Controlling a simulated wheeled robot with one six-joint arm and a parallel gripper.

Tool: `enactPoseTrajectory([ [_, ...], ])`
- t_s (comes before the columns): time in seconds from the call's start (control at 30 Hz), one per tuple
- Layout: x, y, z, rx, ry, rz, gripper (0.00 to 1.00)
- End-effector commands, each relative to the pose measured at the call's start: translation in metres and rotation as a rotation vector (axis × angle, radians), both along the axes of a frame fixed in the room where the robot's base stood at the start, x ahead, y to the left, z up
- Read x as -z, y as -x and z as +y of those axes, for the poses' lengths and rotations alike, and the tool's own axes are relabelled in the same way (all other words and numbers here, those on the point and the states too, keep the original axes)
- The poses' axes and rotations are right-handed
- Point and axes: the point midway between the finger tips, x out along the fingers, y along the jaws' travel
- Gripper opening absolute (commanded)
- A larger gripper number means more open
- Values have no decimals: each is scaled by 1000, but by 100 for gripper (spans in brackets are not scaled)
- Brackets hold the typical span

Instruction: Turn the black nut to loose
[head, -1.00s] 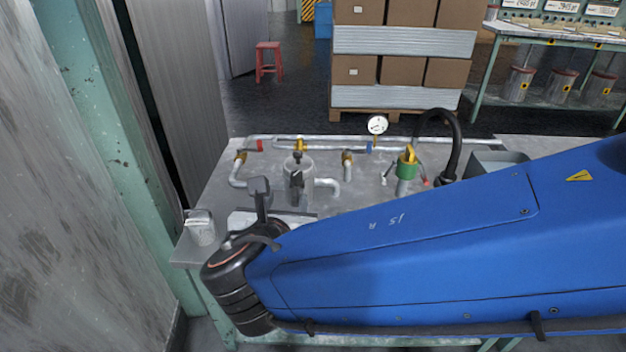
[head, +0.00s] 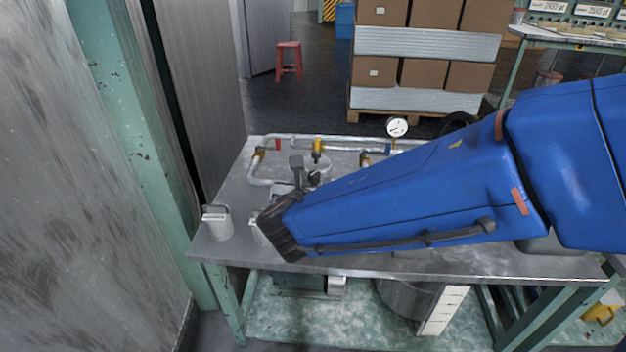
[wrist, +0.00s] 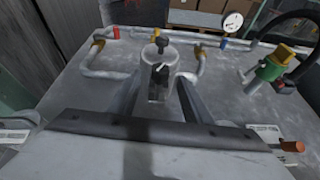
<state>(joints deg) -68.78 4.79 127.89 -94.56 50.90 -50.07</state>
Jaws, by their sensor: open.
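The black nut (wrist: 161,44) sits on top of an upright pale cylinder (wrist: 160,68) on the metal bench, near the upper middle of the wrist view. My gripper (wrist: 158,80) is open and empty. Its two fingers point toward the cylinder, one on each side of it in the picture. I cannot tell how far the fingertips are from the nut. In the head view my arm hides most of the gripper.
Pale pipes (wrist: 98,58) with brass fittings run behind and beside the cylinder. A pressure gauge (wrist: 233,21), a green and yellow valve (wrist: 272,64) and a black hose stand to the right. A metal cup (head: 217,223) stands at the bench's left end. A wall is close on the left.

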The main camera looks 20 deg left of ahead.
Motion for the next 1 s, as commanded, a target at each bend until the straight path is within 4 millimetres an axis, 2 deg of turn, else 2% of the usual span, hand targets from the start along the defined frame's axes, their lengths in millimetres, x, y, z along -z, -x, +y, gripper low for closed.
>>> enactPoseTrajectory([
  [0.1,7,-15,3,1,3,1,45],
  [0.23,11,-25,5,1,1,0,45],
  [0.63,13,-30,6,0,0,0,45],
  [0.67,13,-30,6,0,1,0,40],
  [0.8,13,-30,6,0,1,0,6],
  [0.83,13,-30,6,0,1,0,3],
  [1.0,13,-30,6,-12,-1,0,3],
])
